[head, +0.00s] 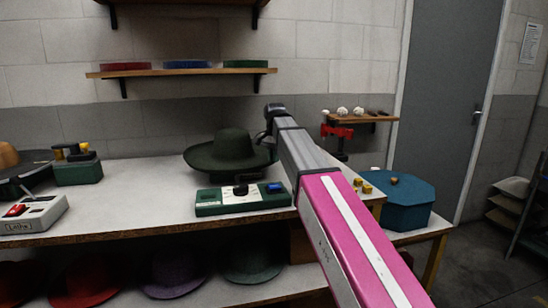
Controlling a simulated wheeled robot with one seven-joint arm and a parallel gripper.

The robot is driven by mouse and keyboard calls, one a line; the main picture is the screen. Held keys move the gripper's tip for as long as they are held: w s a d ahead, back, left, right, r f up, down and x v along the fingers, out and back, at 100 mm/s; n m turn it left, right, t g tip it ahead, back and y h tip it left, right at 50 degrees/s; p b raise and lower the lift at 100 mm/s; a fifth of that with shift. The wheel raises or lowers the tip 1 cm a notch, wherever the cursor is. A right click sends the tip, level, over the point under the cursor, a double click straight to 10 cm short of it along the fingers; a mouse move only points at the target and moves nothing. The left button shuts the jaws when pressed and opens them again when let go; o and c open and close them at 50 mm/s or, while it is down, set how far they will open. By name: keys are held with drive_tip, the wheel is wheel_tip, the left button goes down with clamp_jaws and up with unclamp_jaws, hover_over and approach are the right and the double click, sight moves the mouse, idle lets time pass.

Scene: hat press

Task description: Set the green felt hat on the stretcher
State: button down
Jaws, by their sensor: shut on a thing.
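The green felt hat (229,149) is a dark green, wide-brimmed hat, crown up, at the middle of the workbench. My gripper (268,138) is at the right edge of its brim, pointing down, and is shut on the hat. The fingertips are small and partly hidden, and I cannot tell whether the hat touches the bench or hangs just above it. A green control box (242,198) with a black knob and blue switch stands in front of the hat. I cannot tell for certain which thing is the stretcher.
The workbench (140,190) holds a green machine (77,165) and a grey box with a red switch (35,213) at left. A blue octagonal box (397,200) stands at right, a red clamp (341,132) behind. Coloured hats lie on the lower shelf. Bench left of the hat is clear.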

drive_tip(key=shift+f, duration=0.8)
idle(0.4)
drive_tip(key=c, duration=1.1)
unclamp_jaws()
drive_tip(key=shift+r, duration=0.1)
